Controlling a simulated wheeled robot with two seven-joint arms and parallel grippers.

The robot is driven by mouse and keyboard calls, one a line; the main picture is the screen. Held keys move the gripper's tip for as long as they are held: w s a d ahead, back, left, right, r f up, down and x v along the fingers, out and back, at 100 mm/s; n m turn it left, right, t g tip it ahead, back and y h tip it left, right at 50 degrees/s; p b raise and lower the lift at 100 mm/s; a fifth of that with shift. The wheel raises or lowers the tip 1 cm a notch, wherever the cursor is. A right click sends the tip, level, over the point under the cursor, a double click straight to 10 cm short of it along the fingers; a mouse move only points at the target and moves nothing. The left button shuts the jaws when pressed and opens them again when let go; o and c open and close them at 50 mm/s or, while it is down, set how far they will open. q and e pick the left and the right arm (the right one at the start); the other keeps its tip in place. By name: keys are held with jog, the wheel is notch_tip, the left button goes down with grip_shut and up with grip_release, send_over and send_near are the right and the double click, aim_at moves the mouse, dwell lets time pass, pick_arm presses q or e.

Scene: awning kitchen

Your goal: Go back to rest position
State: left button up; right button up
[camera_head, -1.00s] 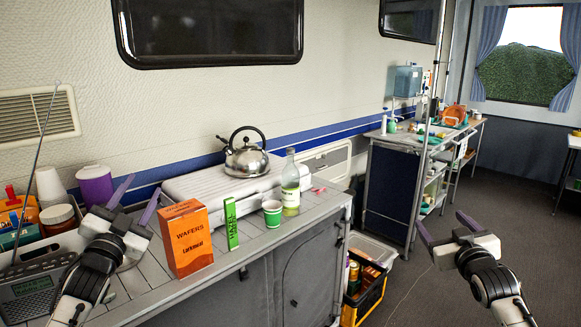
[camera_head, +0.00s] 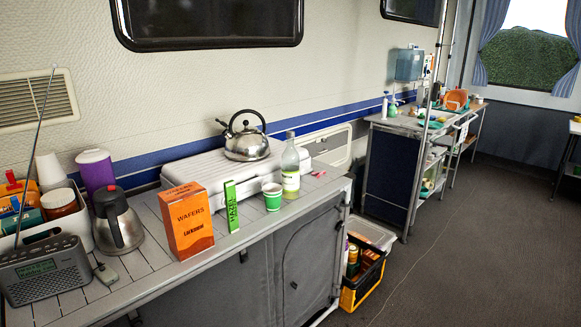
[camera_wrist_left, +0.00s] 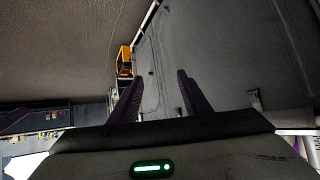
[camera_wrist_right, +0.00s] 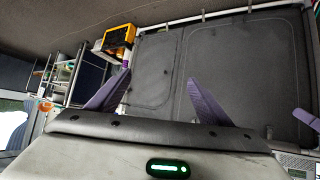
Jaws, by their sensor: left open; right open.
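My left gripper (camera_wrist_left: 156,95) shows in the left wrist view with its two purple fingers apart and nothing between them. It faces the grey cabinet front (camera_wrist_left: 230,55). My right gripper (camera_wrist_right: 160,95) shows in the right wrist view, also with its fingers spread and empty, and the cabinet doors (camera_wrist_right: 225,65) lie ahead of it. Neither gripper is in the head view now.
A yellow-black crate (camera_head: 362,285) stands on the floor.

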pick_arm(q)
jog(key=s+d+f+g, duration=0.1)
jog(key=s+d, duration=0.1)
jog(key=s, duration=0.4)
jog(key=s+d+f, duration=0.1)
jog(key=s, duration=0.5)
jog(key=shift+s+d+f+n+g+h, duration=0.2)
jog(key=shift+d+f+n+g+h, duration=0.1)
jog(key=shift+d+f+g, duration=0.1)
pick_arm(e)
jog(key=s+a+f+g, duration=0.1)
jog(key=s+a, duration=0.1)
jog(key=s, duration=0.4)
jog(key=s+a+f, duration=0.1)
jog(key=s, duration=0.5)
jog(key=shift+s+a+f+m+g+y, duration=0.2)
jog(key=shift+a+f+m+g+y, duration=0.1)
jog(key=shift+a+f+g, duration=0.1)
